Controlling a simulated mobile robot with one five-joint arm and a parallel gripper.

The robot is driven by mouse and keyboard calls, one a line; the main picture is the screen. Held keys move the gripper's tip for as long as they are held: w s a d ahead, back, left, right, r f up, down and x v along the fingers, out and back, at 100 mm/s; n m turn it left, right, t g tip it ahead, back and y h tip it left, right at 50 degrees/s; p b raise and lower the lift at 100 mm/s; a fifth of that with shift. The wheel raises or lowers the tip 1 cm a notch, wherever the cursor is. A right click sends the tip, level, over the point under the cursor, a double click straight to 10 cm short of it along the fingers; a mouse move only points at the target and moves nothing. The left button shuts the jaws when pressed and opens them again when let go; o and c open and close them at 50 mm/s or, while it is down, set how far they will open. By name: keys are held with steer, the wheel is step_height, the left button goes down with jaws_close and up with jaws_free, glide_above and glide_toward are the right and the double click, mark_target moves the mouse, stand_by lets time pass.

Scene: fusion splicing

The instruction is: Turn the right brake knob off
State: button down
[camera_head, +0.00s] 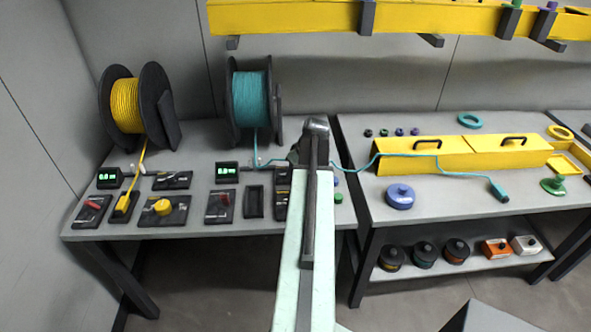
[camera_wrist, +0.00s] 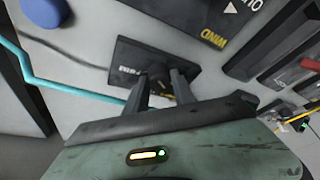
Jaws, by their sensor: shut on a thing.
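The right brake's black plate (camera_wrist: 128,52) lies on the grey bench in the wrist view, with small pale lettering that I cannot read surely. My gripper (camera_wrist: 162,78) is over this plate, its two dark fingers reaching down to it. The fingers are shut on the brake knob, which is mostly hidden between them, so I cannot tell which way it points. In the head view, my arm covers the right brake and most of the gripper.
A teal cable (camera_wrist: 28,72) runs beside the plate. A black WIND panel (camera_wrist: 205,28) is close by. The teal spool (camera_head: 250,98) stands behind, left of my arm.

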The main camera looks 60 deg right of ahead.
steer(key=shift+n, duration=0.7)
steer(key=shift+y, duration=0.3)
steer(key=c, duration=1.1)
jaws_free()
steer(key=p+v, duration=0.7)
steer(key=shift+s+r, duration=0.15)
steer(key=shift+r, duration=0.2)
